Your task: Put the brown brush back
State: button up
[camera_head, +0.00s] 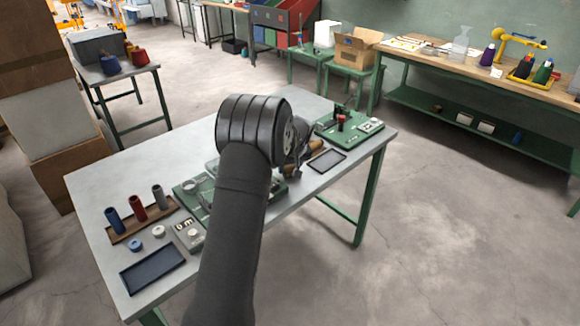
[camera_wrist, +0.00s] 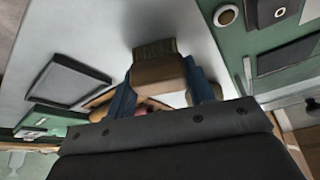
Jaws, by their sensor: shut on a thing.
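The brown brush (camera_wrist: 157,72) is between the two blue fingers of my gripper (camera_wrist: 163,84) in the wrist view, with its darker bristle end towards the top of that picture. My gripper is shut on it, above the grey table top. In the head view my arm hides most of the gripper (camera_head: 296,152), and a small brown piece (camera_head: 316,146) shows beside it; I cannot tell whether that is the brush. A dark shallow tray (camera_head: 327,161) lies on the table just right of the gripper; it also shows in the wrist view (camera_wrist: 68,82). A curved tan piece is partly hidden behind the gripper.
A green base with a small device (camera_head: 348,127) stands at the table's right end. On the left are a rack with several coloured spools (camera_head: 138,228), small rings and a dark blue tray (camera_head: 152,271). Another green fixture (camera_head: 188,190) is partly behind my arm.

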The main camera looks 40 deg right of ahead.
jog(key=o, duration=0.9)
jog(key=shift+f, duration=0.1)
jog(key=shift+o, duration=0.2)
jog(key=v, duration=1.2)
